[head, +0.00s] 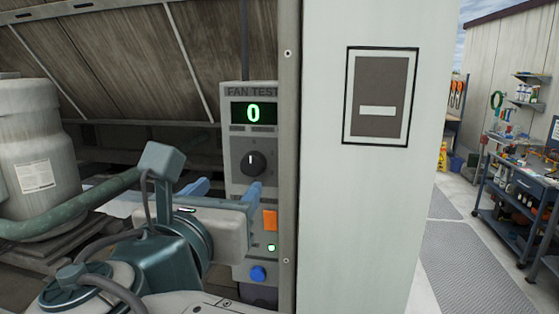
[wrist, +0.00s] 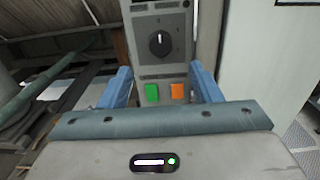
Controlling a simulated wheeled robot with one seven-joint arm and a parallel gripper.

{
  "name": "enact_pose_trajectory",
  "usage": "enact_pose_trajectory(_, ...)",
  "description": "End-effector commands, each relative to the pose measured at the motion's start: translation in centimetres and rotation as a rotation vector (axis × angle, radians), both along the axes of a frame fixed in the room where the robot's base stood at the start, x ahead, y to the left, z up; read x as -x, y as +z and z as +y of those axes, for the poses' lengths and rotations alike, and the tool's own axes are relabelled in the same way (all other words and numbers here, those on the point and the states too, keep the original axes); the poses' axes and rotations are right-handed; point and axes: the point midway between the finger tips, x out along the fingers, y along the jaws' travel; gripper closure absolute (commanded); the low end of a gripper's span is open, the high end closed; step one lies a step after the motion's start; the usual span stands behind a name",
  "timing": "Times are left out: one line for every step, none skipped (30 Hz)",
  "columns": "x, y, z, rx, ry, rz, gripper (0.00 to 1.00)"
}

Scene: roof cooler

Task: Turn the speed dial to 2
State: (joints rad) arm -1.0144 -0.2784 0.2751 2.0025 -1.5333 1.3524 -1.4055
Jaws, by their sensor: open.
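The speed dial (head: 252,164) is a round black knob on a grey control panel (head: 237,178). Its white mark points straight up, and the green display (head: 253,113) above it reads 0 under the words FAN TEST. The dial also shows in the wrist view (wrist: 159,43), above and between the fingers. My gripper (head: 222,190) is open, with blue fingers spread apart. In the wrist view my gripper (wrist: 160,82) faces the panel with nothing between the fingers. In the head view one fingertip appears just below the dial; I cannot tell whether it touches the panel.
A green button (wrist: 152,92) and an orange button (wrist: 177,91) sit below the dial. A blue knob (head: 258,273) is lower on the panel. A pale cabinet wall (head: 350,220) stands at the right. A grey tank (head: 30,160) and green pipe (head: 70,220) are at left.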

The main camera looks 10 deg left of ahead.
Motion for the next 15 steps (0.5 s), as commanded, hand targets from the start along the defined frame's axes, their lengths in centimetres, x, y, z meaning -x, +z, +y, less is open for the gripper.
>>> enact_pose_trajectory(-1.1,0.3,-0.1,0.002,-0.002,0.001,0.42)
enact_pose_trajectory(-1.8,0.3,-0.2,0.002,-0.002,0.002,0.42)
enact_pose_trajectory(-2.7,0.3,-0.2,0.002,-0.002,0.002,0.42)
enact_pose_trajectory(-3.4,0.3,-0.3,0.001,-0.002,0.002,0.42)
enact_pose_trajectory(-4.0,0.2,-0.3,0.002,-0.001,0.003,0.42)
enact_pose_trajectory(-4.8,0.3,-0.4,0.002,-0.001,0.002,0.42)
enact_pose_trajectory(-5.4,0.3,-0.4,0.001,0.0,0.002,0.42)
enact_pose_trajectory(-6.0,0.2,-0.5,0.0,-0.001,0.003,0.42)
enact_pose_trajectory(-6.7,0.2,-0.5,0.001,0.001,0.002,0.42)
enact_pose_trajectory(-7.2,0.2,-0.5,0.002,0.0,0.002,0.42)
enact_pose_trajectory(-7.7,0.2,-0.6,0.001,0.001,0.003,0.42)
enact_pose_trajectory(-8.2,0.2,-0.6,0.0,0.001,0.003,0.42)
enact_pose_trajectory(-8.6,0.2,-0.6,-0.001,0.002,0.002,0.42)
enact_pose_trajectory(-8.9,0.1,-0.6,0.0,0.003,0.002,0.42)
enact_pose_trajectory(-9.3,0.1,-0.6,0.0,0.003,0.002,0.42)
